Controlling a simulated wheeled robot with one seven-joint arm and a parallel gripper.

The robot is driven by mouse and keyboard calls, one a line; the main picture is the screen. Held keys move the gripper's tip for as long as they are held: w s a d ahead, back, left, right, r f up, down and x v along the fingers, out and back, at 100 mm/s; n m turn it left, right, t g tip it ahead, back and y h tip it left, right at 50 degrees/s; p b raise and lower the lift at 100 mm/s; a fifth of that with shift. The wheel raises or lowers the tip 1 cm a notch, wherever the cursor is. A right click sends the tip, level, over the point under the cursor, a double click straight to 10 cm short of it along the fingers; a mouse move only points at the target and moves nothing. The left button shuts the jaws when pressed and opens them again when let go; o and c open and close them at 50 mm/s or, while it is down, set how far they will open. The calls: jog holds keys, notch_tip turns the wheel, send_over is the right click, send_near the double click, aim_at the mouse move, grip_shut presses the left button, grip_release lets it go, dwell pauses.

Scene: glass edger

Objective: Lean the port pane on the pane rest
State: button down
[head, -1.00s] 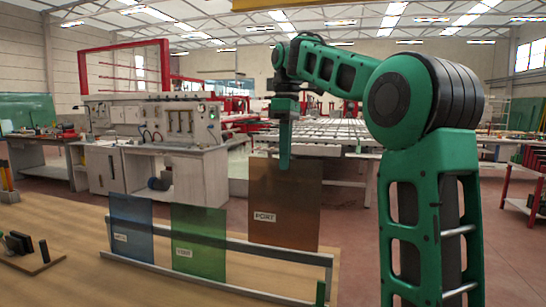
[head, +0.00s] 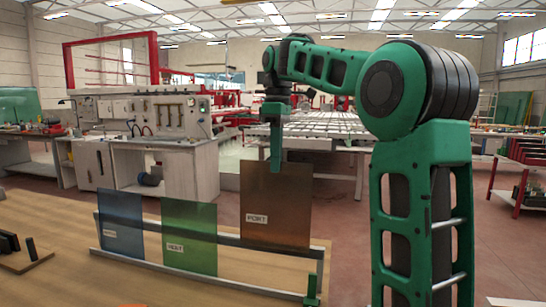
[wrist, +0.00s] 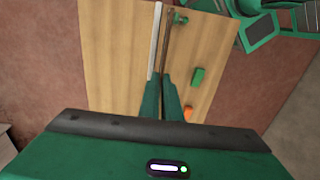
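The brown pane (head: 276,205) has a white label that seems to read PORT. My gripper (head: 276,165) is at its top edge, fingers pointing down; in the wrist view my fingers (wrist: 163,95) are close together around the thin pane edge (wrist: 166,45). The brown pane hangs upright at the right end of the grey rail rest (head: 200,284), its lower edge higher than the other panes' edges. A blue pane (head: 121,224) and a green pane (head: 190,235) stand at the rest to its left; their labels are too small to read surely.
The rest stands on a wooden table (head: 50,215). A black slotted holder (head: 20,250) is at the left. In the wrist view a green block (wrist: 198,77) and an orange item (wrist: 188,113) lie on the table to the right of the pane.

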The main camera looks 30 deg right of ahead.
aim_at(275, 181)
jog(key=shift+s+a+f, duration=0.1)
jog(key=shift+s+f, duration=0.05)
jog(key=shift+f, duration=2.05)
jog(key=shift+s+a+f, duration=0.1)
jog(key=shift+f, duration=2.05)
jog(key=shift+s+a+f, duration=0.1)
jog(key=shift+s+f, duration=0.05)
jog(key=shift+f, duration=2.55)
jog(key=c, duration=1.9)
grip_release()
jog(key=r, duration=1)
jog(key=shift+w+d+r, duration=0.2)
jog(key=shift+w+r, duration=0.05)
jog(key=shift+w, duration=0.15)
